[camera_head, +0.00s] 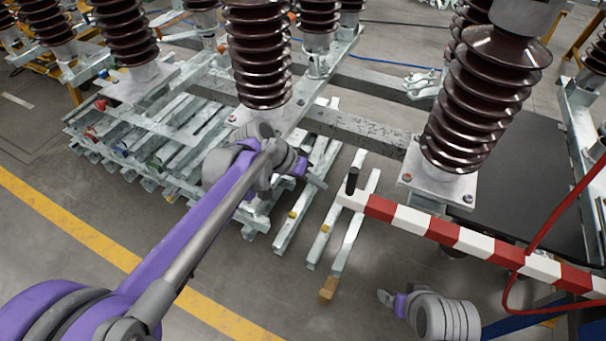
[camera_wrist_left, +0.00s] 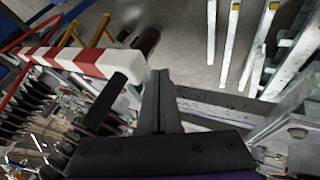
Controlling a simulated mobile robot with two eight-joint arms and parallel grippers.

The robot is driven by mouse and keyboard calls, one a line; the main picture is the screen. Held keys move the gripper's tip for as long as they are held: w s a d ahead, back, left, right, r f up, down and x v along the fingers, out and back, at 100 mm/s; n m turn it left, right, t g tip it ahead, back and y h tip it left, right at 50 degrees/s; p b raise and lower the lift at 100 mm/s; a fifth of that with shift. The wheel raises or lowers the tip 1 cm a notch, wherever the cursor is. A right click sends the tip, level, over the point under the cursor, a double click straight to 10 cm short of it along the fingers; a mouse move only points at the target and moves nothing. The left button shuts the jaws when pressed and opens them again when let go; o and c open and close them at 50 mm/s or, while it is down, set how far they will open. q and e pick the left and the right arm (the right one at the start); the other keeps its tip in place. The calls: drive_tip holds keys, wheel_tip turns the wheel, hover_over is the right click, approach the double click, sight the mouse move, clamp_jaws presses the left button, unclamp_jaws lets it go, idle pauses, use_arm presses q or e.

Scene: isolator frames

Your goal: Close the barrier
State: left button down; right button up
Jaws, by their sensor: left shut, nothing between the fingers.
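The barrier (camera_head: 460,237) is a red and white striped bar. It runs from the middle of the head view to the lower right edge. A black upright handle (camera_head: 352,181) stands at its free, white end. In the left wrist view the barrier (camera_wrist_left: 62,57) comes in from the left, with the black handle (camera_wrist_left: 104,103) at its end. My left gripper (camera_head: 317,181) is left of the handle in the head view. In the left wrist view its dark fingers (camera_wrist_left: 161,78) are together and empty, beside the bar's end and apart from the handle.
Brown ribbed insulators (camera_head: 487,95) stand on metal frames behind the bar. Galvanised steel beams (camera_head: 350,222) lie on the floor near its free end. A red cable (camera_head: 565,208) hangs at the right. The floor (camera_head: 340,315) at the front is mostly clear.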

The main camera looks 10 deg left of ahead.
use_arm(q)
drive_tip(key=shift+s+d+r, duration=0.1)
drive_tip(key=shift+s+d, duration=0.15)
drive_tip(key=shift+d, duration=0.45)
drive_tip(key=shift+s+d, duration=0.2)
drive_tip(key=shift+d, duration=0.45)
use_arm(e)
drive_tip(key=shift+r, duration=0.1)
